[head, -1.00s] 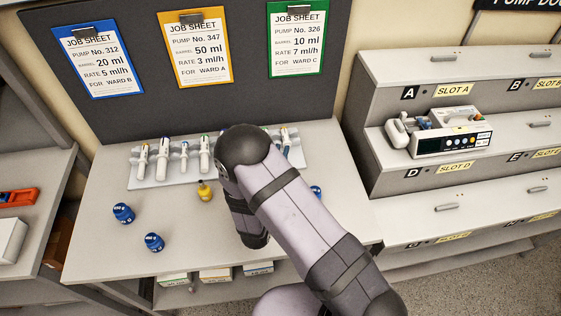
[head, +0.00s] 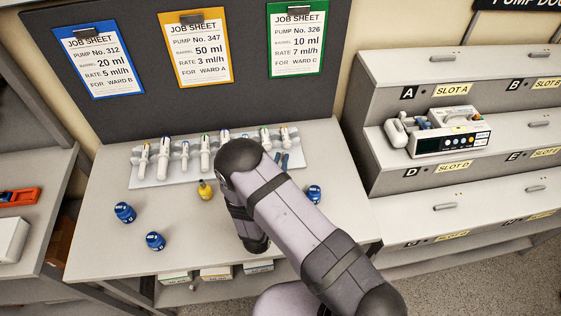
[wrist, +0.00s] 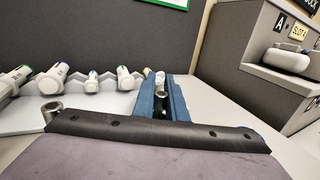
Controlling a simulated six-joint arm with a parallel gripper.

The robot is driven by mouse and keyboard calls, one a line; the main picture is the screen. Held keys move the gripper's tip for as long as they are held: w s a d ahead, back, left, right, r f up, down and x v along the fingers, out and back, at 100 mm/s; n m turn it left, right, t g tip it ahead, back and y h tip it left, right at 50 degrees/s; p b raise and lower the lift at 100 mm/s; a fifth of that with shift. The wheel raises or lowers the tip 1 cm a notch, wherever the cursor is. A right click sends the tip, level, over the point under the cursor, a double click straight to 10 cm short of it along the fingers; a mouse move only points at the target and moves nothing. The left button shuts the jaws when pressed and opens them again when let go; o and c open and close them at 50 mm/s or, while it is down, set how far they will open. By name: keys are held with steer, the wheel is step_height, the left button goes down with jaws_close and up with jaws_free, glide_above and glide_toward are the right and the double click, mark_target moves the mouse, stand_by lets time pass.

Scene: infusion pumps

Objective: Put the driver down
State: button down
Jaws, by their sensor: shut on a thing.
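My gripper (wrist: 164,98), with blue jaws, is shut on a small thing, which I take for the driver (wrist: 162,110). Only a little of it shows between the jaws, so its shape and whether it touches the bench are unclear. In the head view the jaws (head: 281,159) show just past my arm, at the right front of the white syringe rack (head: 150,179). The rest of the gripper is hidden behind my arm.
Several syringes stand in the rack. Blue pots (head: 124,212) and a yellow pot (head: 205,190) stand on the bench (head: 195,255); another blue pot (head: 314,194) is right of my arm. A pump (head: 450,138) sits on the right shelf above the Slot D label.

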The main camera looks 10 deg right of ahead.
steer(key=shift+f, duration=0.1)
steer(key=shift+f, duration=0.15)
steer(key=c, duration=1.8)
jaws_free()
steer(key=shift+r, duration=0.3)
steer(key=shift+s+a+f, duration=0.1)
steer(key=shift+s+a, duration=0.05)
steer(key=shift+s, duration=0.05)
steer(key=b+v, duration=0.4)
steer(key=v, duration=0.6)
steer(key=shift+w, duration=0.1)
steer(key=shift+b+v, duration=0.5)
steer(key=shift+v, duration=0.35)
